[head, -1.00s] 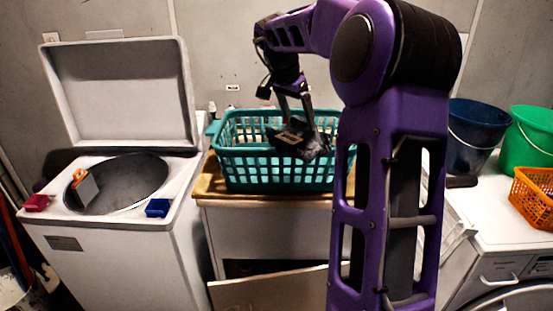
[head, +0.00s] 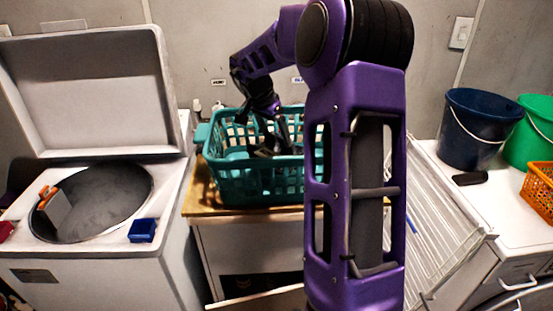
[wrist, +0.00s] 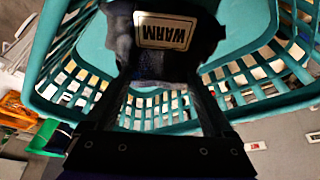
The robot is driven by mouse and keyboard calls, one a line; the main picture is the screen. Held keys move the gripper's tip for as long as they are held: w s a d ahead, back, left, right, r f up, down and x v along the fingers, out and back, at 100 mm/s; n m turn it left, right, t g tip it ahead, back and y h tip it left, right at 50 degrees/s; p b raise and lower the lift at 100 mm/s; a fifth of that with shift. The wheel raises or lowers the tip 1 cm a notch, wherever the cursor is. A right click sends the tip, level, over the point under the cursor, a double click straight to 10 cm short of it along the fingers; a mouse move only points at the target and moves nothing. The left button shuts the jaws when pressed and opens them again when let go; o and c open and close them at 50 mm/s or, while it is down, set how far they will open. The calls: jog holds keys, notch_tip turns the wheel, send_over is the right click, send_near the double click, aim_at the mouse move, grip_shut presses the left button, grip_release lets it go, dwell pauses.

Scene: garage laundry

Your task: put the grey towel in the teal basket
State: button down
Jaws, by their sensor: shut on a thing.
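The teal basket (head: 262,187) stands upright on a wooden-topped cabinet in the head view; its inside and rim (wrist: 262,97) fill much of the wrist view. My gripper (head: 274,137) reaches down into the basket from above. It is shut on the dark grey towel (wrist: 160,60), bunched between the fingers, with a pale "WARM" tag on it. In the head view the towel (head: 270,151) shows just behind the basket's front rim, its lower part hidden by the wall. I cannot tell whether it touches the basket floor. My arm covers the basket's right end.
An open top-loading washer (head: 95,205) stands left, with a blue box (head: 142,231) on its front edge. A navy bucket (head: 475,130), a green bucket (head: 532,132) and an orange basket (head: 540,190) stand on the right machine. A white drying rack (head: 430,225) is behind my arm.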

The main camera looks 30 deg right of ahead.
aim_at(273, 149)
notch_tip(273, 149, down, 6)
jog(key=shift+w+f+b, duration=0.1)
jog(key=shift+f+b, duration=0.1)
jog(key=shift+b, duration=0.55)
grip_release()
jog(key=shift+r, duration=0.15)
jog(key=p+v, duration=0.2)
jog(key=v, duration=1)
jog(key=shift+p, duration=0.35)
